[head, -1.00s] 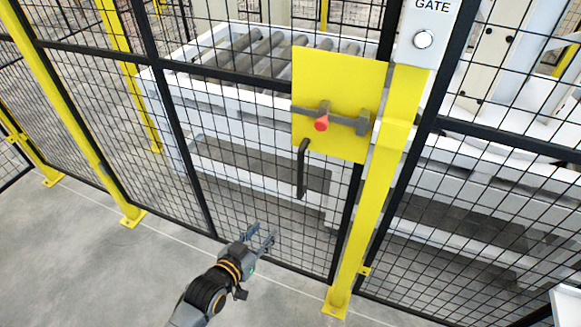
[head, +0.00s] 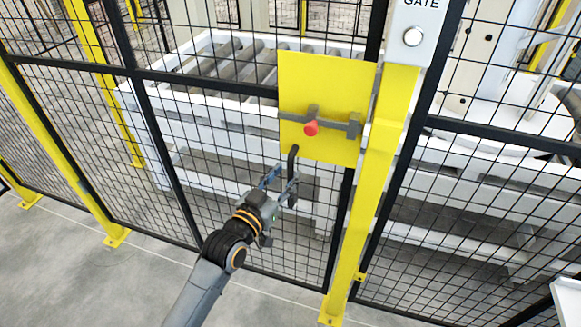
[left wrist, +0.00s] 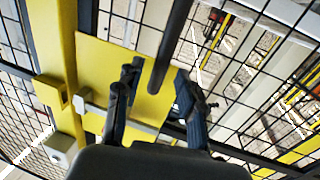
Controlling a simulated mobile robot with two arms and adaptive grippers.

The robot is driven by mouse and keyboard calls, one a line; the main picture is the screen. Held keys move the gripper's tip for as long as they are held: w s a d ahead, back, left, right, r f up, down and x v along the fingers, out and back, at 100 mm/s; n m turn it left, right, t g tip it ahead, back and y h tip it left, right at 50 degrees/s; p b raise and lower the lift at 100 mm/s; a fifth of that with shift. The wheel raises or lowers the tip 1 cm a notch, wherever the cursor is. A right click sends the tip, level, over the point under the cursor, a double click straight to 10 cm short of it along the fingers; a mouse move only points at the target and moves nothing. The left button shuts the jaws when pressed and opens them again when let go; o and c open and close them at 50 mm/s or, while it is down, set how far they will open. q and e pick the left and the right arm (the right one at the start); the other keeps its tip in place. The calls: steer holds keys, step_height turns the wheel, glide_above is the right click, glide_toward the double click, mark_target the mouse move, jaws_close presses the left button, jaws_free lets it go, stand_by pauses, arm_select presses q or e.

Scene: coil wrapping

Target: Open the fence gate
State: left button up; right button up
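The fence gate (head: 138,75) is a black mesh panel with a yellow plate (head: 325,80) at its right edge. The plate bears a grey latch bar (head: 340,125) with a red knob (head: 311,128), reaching toward the yellow post (head: 378,165). A black vertical handle (head: 292,160) hangs at the plate's lower left. My left gripper (head: 282,178) is open at the handle's lower part. In the left wrist view, the handle (left wrist: 170,45) lies between the spread fingers (left wrist: 158,98); contact cannot be told. My right gripper is not in view.
A white box marked GATE (head: 415,30) with a round button tops the post. Behind the mesh stands a white roller conveyor (head: 215,60). Fixed mesh panels (head: 470,130) continue at the right. Grey floor (head: 50,270) in front of the fence is clear.

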mark_target(289, 171)
arm_select(q)
steer(key=shift+x, duration=1.6)
jaws_close()
